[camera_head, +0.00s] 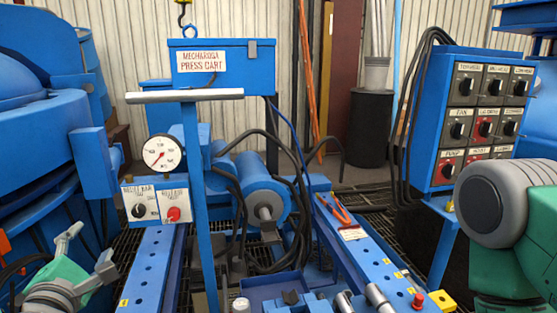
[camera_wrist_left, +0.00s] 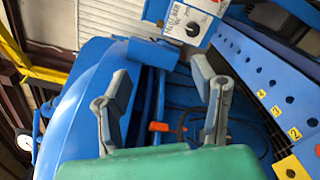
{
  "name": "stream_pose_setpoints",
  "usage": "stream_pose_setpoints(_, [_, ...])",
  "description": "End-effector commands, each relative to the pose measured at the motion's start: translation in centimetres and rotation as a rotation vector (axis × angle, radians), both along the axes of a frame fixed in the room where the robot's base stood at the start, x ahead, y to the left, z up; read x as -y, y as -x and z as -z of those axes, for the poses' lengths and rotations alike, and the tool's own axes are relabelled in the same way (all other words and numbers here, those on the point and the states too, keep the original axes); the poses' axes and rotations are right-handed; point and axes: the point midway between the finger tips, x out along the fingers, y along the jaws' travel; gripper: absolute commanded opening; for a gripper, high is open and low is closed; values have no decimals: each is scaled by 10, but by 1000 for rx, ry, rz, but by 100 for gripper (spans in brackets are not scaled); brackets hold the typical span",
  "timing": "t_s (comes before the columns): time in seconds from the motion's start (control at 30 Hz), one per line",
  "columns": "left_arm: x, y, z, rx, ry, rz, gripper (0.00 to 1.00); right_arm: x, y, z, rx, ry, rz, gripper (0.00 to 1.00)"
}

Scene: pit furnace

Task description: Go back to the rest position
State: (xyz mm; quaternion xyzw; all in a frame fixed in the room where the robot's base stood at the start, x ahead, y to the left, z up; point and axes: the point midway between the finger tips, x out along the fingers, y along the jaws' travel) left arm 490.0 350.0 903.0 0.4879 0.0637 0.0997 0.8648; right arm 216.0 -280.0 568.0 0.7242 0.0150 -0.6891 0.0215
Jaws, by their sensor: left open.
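My left gripper (camera_head: 90,243) is at the lower left in the head view, with green housing and grey fingers. Its fingers stand apart, and nothing shows between them. In the left wrist view the open gripper (camera_wrist_left: 160,80) points toward the blue furnace body, with an orange part visible behind the gap. My right arm shows at the right edge of the head view as a grey joint and green link; its gripper is out of view.
A blue press cart (camera_head: 222,65) with a gauge (camera_head: 163,153) stands ahead. A large blue furnace (camera_head: 42,140) is at left, close to my left gripper. A switch panel (camera_head: 488,115) stands at right. Perforated blue rails (camera_head: 150,270) run toward me.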

Motion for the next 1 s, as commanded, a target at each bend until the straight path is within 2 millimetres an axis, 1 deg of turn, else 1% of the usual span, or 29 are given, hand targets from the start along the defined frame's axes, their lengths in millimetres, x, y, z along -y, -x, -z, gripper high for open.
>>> stream_pose_setpoints(0.03, [7,0,7,-24,-24,21,53,0,0,0,0,0,0,40])
stream_pose_setpoints(0.2, [27,2,34,-116,-113,103,53,0,-1,0,1,0,0,40])
stream_pose_setpoints(0.37, [50,10,66,-220,-223,204,53,0,0,0,1,0,0,40])
stream_pose_setpoints(0.47, [66,19,92,-301,-312,286,53,0,0,0,0,0,0,40])
stream_pose_setpoints(0.57, [83,33,124,-395,-419,389,53,0,0,0,0,0,0,40])
stream_pose_setpoints(0.67, [101,55,162,-507,-555,527,53,0,0,0,0,0,0,40])
stream_pose_setpoints(0.7, [108,68,181,-561,-623,595,53,0,0,0,0,0,0,40])
stream_pose_setpoints(0.77, [116,93,212,-650,-740,720,53,0,0,0,0,0,0,40])
stream_pose_setpoints(0.8, [119,113,234,-713,-826,816,53,0,0,0,0,0,0,40])
stream_pose_setpoints(0.87, [120,144,262,-799,-951,960,53,0,0,0,0,0,0,40])
stream_pose_setpoints(0.9, [117,165,279,-851,-1027,1052,53,0,0,0,0,0,0,40])
stream_pose_setpoints(0.97, [110,193,298,-918,-1132,1186,53,0,0,0,0,0,0,40])
stream_pose_setpoints(1.0, [104,212,309,-958,-1194,1273,53,0,0,0,0,0,0,40])
